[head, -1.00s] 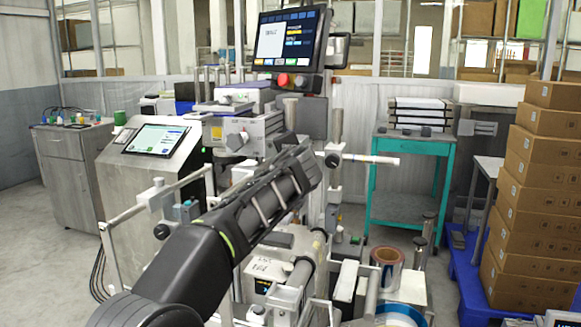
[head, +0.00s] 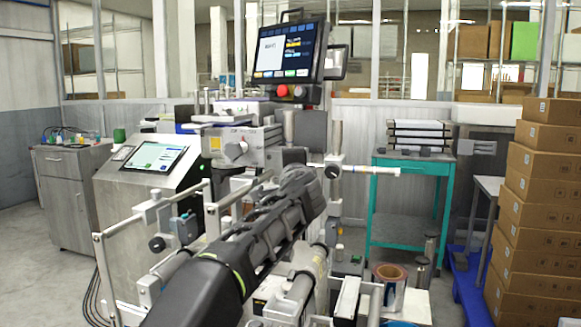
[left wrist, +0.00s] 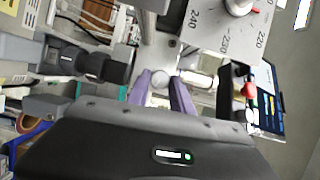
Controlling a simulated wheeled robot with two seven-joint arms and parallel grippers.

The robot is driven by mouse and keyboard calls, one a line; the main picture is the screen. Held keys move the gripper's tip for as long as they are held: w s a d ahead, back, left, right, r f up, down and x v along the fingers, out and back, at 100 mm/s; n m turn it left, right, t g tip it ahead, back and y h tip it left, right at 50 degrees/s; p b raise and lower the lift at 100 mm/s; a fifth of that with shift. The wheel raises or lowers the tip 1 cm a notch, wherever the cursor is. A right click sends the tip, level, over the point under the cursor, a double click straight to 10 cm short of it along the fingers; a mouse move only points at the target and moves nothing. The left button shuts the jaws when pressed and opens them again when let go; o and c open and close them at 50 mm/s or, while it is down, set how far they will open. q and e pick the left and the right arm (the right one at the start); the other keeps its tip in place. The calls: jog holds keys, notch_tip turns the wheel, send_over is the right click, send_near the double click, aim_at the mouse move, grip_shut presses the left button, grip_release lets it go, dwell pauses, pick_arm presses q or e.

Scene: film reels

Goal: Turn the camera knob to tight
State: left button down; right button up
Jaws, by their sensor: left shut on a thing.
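My left arm reaches in from the bottom of the head view, and its wrist covers most of my left gripper (head: 292,156). In the left wrist view the two purple fingers of this gripper (left wrist: 161,88) are closed around a small pale round knob (left wrist: 160,79), which appears to be the camera knob. Its tight or loose marking cannot be read, and the head view hides it. My right gripper is not in view.
A monitor (head: 287,50) with a red button stands above the machine. White rails (head: 125,222) and posts crowd around my arm. A tilted touch panel (head: 155,156) is on the left. A teal table (head: 412,168) and stacked cartons (head: 535,210) stand to the right.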

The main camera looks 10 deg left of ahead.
pick_arm(q)
jog(key=c, duration=1.1)
grip_release()
jog(key=b+v, duration=0.3)
jog(key=v, duration=0.4)
jog(key=shift+s+d, duration=0.15)
jog(key=shift+s, duration=0.25)
